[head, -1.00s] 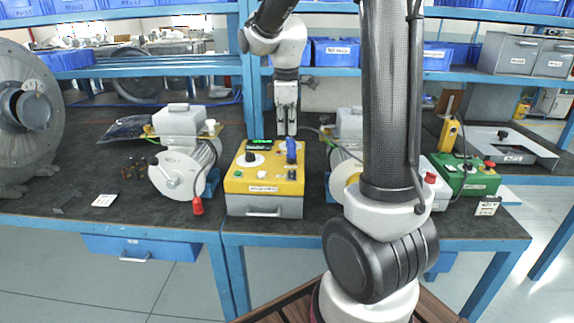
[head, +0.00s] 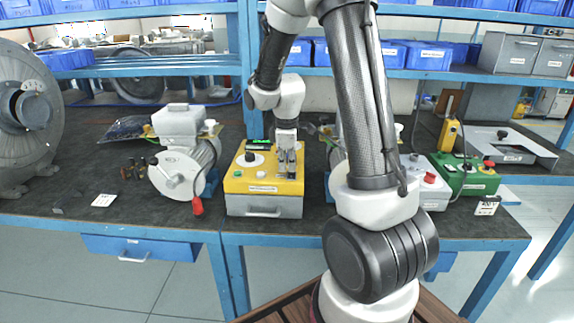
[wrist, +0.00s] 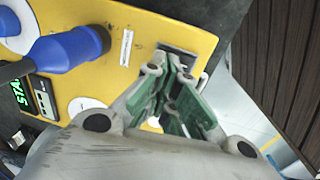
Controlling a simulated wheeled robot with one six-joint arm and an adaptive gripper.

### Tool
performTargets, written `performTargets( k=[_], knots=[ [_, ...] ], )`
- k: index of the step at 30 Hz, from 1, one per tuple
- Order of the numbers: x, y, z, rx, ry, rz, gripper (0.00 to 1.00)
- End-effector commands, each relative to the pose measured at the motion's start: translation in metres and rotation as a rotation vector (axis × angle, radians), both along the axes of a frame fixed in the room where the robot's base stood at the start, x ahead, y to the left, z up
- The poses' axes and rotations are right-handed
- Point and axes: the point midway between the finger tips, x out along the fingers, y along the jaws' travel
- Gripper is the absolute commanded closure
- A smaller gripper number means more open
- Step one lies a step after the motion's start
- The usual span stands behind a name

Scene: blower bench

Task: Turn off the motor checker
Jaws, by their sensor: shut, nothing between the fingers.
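The motor checker (head: 236,186) is a yellow-topped box with a grey front, in the middle of the bench. In the wrist view its yellow panel (wrist: 112,70) carries a blue handle-like knob (wrist: 72,48) and a display (wrist: 20,95) lit with green letters, partly cut off. A dark rocker-like switch (wrist: 183,58) sits near the panel's edge, partly hidden by my fingertips. My gripper (head: 288,172) is shut and empty over the right part of the panel; its fingertips in the wrist view (wrist: 172,76) are at the switch. I cannot tell whether they touch it.
A white pump-like motor (head: 180,150) stands left of the checker, with a red-tipped cable hanging by it. Another motor stands to the right, mostly behind my arm. A green box (head: 468,178) is farther right. A blue shelf (head: 160,70) spans the back.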

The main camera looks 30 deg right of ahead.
Motion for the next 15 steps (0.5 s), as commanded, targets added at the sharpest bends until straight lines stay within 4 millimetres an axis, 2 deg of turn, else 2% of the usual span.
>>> performTargets(
  k=[15],
  knots=[
    [0.0016,-0.0011,-0.0063,0.001,0.001,0.0,1.0]
  ],
)
